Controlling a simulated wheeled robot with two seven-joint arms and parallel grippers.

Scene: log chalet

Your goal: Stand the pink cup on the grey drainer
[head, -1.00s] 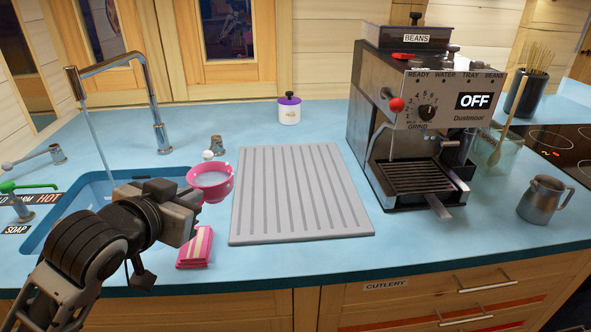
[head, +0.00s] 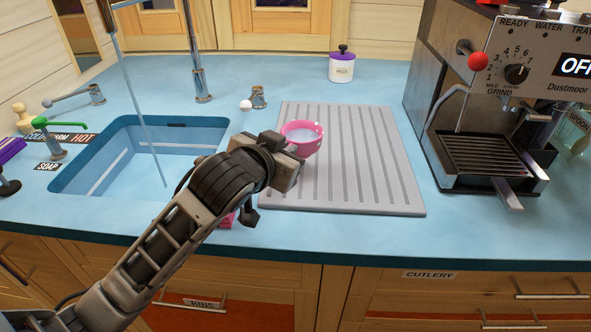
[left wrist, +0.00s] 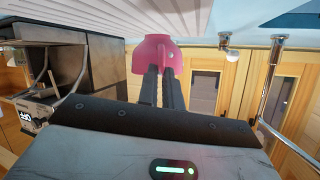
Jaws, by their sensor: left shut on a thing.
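The pink cup (head: 312,140) is upright over the left part of the grey drainer (head: 370,185), its pale inside facing up. My left gripper (head: 291,152) is shut on the cup from its near left side. In the left wrist view, which looks turned over, the two dark fingers (left wrist: 160,85) meet the cup (left wrist: 152,52). The ribbed drainer (left wrist: 75,22) shows at the top, close to the cup's base. I cannot tell whether the base touches the drainer. My right gripper is not in view.
The sink (head: 125,165) with its running tap (head: 198,75) is left of the drainer. The coffee machine (head: 450,110) stands to the right. A white jar with a purple lid (head: 342,66) is behind. A pink folded thing (head: 227,221) is partly hidden by my arm.

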